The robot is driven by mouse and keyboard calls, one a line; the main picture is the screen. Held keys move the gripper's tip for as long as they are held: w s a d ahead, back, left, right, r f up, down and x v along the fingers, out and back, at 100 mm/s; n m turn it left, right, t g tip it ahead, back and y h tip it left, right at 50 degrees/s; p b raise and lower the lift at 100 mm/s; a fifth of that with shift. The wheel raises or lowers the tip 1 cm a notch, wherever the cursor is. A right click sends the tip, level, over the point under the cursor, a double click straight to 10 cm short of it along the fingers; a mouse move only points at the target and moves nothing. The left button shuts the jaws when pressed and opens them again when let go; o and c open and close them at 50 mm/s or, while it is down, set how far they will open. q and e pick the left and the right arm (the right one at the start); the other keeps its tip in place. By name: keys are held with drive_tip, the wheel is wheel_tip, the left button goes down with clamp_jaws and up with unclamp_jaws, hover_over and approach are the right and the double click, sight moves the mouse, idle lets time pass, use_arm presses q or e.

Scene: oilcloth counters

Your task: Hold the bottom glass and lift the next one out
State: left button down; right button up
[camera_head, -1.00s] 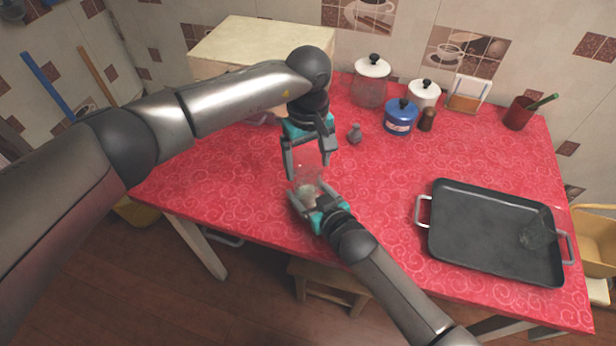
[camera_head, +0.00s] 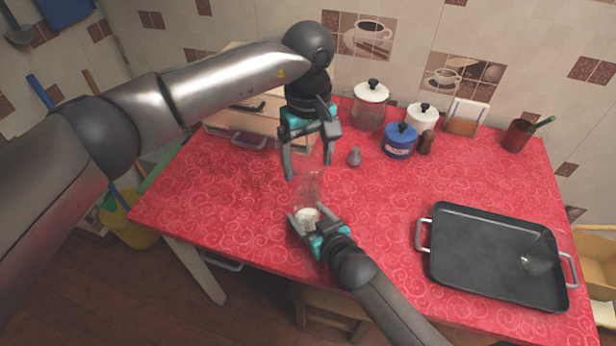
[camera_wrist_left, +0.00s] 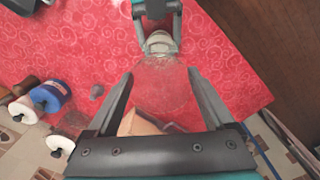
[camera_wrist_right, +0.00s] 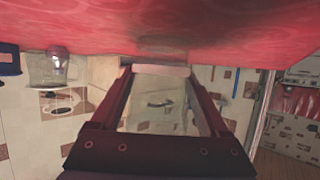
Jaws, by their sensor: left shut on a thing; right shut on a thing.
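A clear glass (camera_head: 310,186) is between the fingers of my left gripper (camera_head: 306,168), which is shut on it. It shows as a faint, see-through shape in the left wrist view (camera_wrist_left: 163,88). Below it is the bottom glass (camera_head: 307,214), pale at its lower part, near the table's front edge. My right gripper (camera_head: 306,226) is shut around that bottom glass, which also shows in the right wrist view (camera_wrist_right: 160,100). The two glasses are in line, one above the other. I cannot tell whether their walls still overlap. Another clear glass (camera_head: 538,255) is on the dark tray (camera_head: 470,262).
The tray is at the right of the red counter (camera_head: 385,195). A wooden box (camera_head: 225,128) is behind my left arm. The middle is clear.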

use_arm(q)
drive_tip(key=shift+r, duration=1.3)
use_arm(e)
drive_tip(key=o, duration=1.5)
drive_tip(key=shift+s, duration=0.1)
drive_tip(key=v, duration=1.2)
drive_tip(key=shift+d, duration=0.1)
